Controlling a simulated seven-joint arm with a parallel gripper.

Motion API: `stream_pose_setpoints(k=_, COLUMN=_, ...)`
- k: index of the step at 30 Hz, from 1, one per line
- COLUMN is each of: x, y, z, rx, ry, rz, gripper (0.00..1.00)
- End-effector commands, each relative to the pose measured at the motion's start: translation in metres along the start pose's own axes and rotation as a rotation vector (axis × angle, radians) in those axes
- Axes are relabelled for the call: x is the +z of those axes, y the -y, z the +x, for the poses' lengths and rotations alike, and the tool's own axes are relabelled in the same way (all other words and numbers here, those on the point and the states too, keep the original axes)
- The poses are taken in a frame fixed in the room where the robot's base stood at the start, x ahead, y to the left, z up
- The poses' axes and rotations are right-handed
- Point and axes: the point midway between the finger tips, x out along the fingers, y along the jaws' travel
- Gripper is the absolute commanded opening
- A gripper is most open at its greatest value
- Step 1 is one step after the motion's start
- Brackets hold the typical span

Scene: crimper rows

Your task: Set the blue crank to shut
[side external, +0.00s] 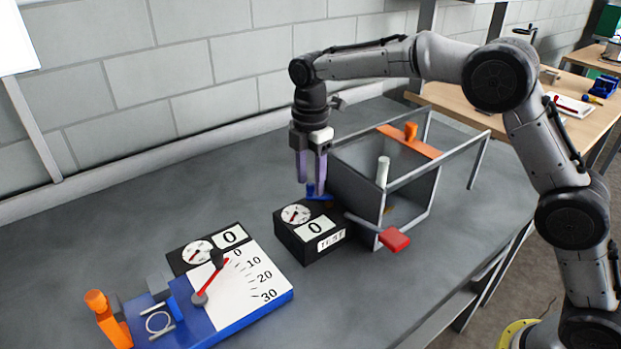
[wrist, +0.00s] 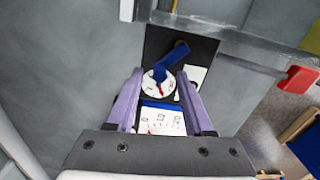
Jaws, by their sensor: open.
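The blue crank (wrist: 172,54) sits on top of a small black box (side external: 297,246) with a round dial and a card reading 0. In the wrist view it is a short bent handle slanting up and right from near the dial. In the side view only small parts of the crank (side external: 316,191) show behind my fingers. My gripper (side external: 310,192) points down over the back of the box, open and empty. In the wrist view the crank's lower end lies near the gap between my fingertips (wrist: 160,72). I cannot tell whether they touch it.
A grey open-topped bin (side external: 355,197) with a red block (side external: 395,239) on a lever stands close right of the box. A blue-based gauge (side external: 236,287) with a red pointer and an orange handle (side external: 97,302) lies front left. The bench's left back is clear.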

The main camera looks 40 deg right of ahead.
Motion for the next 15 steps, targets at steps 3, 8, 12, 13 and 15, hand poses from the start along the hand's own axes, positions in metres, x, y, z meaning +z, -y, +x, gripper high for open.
stream_pose_setpoints(k=3, x=0.0000, y=-0.0001, z=0.0048, rx=0.001, ry=0.000, rz=0.000, gripper=0.52)
stream_pose_setpoints(k=8, x=0.0000, y=-0.0002, z=0.0057, rx=0.001, ry=0.000, rz=0.000, gripper=0.52)
stream_pose_setpoints(k=12, x=0.0000, y=-0.0002, z=0.0056, rx=0.001, ry=0.000, rz=0.000, gripper=0.47)
stream_pose_setpoints(k=13, x=0.0000, y=-0.0002, z=0.0055, rx=0.001, ry=0.000, rz=0.000, gripper=0.41)
stream_pose_setpoints(k=15, x=0.0000, y=-0.0001, z=0.0054, rx=0.001, ry=0.000, rz=0.000, gripper=0.29)
